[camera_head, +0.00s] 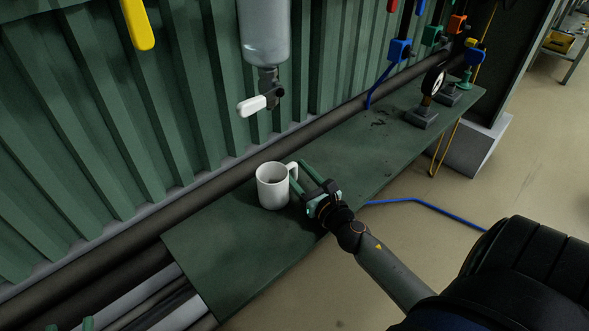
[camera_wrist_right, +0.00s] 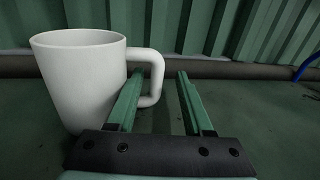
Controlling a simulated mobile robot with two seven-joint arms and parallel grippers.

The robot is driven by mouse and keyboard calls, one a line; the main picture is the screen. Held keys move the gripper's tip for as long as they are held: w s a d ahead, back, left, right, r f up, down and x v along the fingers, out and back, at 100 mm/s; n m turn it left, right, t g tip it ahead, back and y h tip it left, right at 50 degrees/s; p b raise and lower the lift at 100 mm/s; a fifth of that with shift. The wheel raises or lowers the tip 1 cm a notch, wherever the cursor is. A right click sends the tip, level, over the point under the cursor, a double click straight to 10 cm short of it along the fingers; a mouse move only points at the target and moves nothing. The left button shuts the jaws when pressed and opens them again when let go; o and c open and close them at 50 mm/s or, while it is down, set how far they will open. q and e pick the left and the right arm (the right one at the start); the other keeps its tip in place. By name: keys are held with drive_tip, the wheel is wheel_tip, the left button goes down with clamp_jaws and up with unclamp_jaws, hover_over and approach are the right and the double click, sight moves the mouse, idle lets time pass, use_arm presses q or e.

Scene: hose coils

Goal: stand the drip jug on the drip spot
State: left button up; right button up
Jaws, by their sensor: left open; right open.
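The drip jug, a white mug (camera_head: 272,188), stands upright on the green shelf (camera_head: 240,240), its handle toward my right gripper (camera_head: 306,178). It also shows large at the left of the right wrist view (camera_wrist_right: 82,85). My right gripper (camera_wrist_right: 160,78) is open. In the wrist view the handle's outer bar appears between its two fingers; I cannot tell whether they touch it. Only green fingertips of my left gripper (camera_head: 69,325) show at the bottom left of the head view, apart and empty. I cannot make out a marked drip spot.
A grey tank (camera_head: 265,30) with a white-levered tap (camera_head: 257,104) hangs above and behind the mug. Pipes (camera_head: 95,270) run along the wall. The shelf's near end is clear.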

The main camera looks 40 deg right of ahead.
drive_tip(key=shift+s+a+b, duration=0.15)
drive_tip(key=shift+s+b, duration=0.1)
drive_tip(key=shift+s, duration=0.95)
drive_tip(key=shift+s+a+b, duration=0.1)
drive_tip(key=shift+s+b, duration=0.1)
drive_tip(key=shift+s, duration=1)
drive_tip(key=s+a+b, duration=0.1)
drive_tip(key=s+b, duration=0.5)
drive_tip(key=s, duration=0.6)
drive_tip(key=shift+s+a+b, duration=0.2)
drive_tip(key=shift+a+b, duration=0.05)
drive_tip(key=shift+b, duration=0.15)
